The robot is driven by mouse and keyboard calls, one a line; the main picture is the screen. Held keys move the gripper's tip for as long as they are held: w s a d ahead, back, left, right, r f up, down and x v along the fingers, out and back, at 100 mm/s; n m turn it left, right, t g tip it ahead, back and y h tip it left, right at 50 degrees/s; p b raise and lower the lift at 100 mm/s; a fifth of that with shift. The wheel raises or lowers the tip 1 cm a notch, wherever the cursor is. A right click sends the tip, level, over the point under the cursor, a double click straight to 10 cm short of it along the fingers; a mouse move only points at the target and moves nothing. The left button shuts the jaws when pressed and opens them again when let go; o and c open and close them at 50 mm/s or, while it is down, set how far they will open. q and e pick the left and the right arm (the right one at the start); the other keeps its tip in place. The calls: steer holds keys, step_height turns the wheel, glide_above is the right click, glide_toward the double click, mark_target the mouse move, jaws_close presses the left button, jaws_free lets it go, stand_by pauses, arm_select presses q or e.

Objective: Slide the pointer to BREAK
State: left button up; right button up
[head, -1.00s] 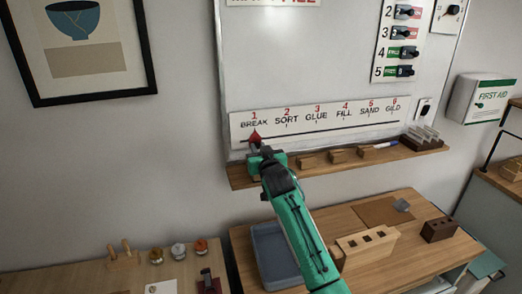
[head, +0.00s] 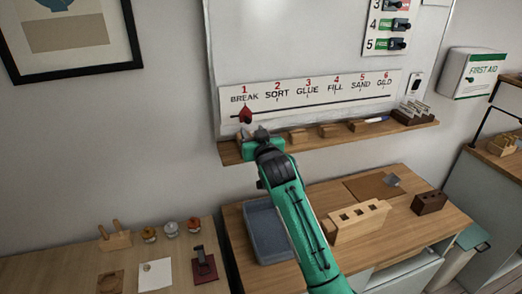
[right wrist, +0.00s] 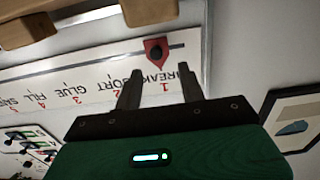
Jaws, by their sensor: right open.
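The red pointer (head: 245,115) with a dark knob sits at the left end of the dark slot on the white scale strip (head: 310,100), just below the word BREAK under the number 1. In the right wrist view the pointer (right wrist: 156,48) shows upside down by the same word. My right gripper (head: 252,133) is open and empty, just below the pointer in the head view. In the right wrist view its two fingers (right wrist: 158,74) are spread to either side of the pointer's tip. I see no contact; the depth gap is hard to judge. My left gripper is out of view.
A wooden ledge (head: 290,150) with wooden blocks, a pen and a dark rack runs below the strip, close to my gripper. A blue-grey tray (head: 268,232) and a holed wooden block (head: 357,221) stand on the bench below.

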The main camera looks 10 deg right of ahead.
steer(key=s+d+b, duration=0.1)
steer(key=s+b, duration=0.1)
steer(key=s, duration=0.5)
steer(key=shift+s+d, duration=0.2)
steer(key=shift+s, duration=0.15)
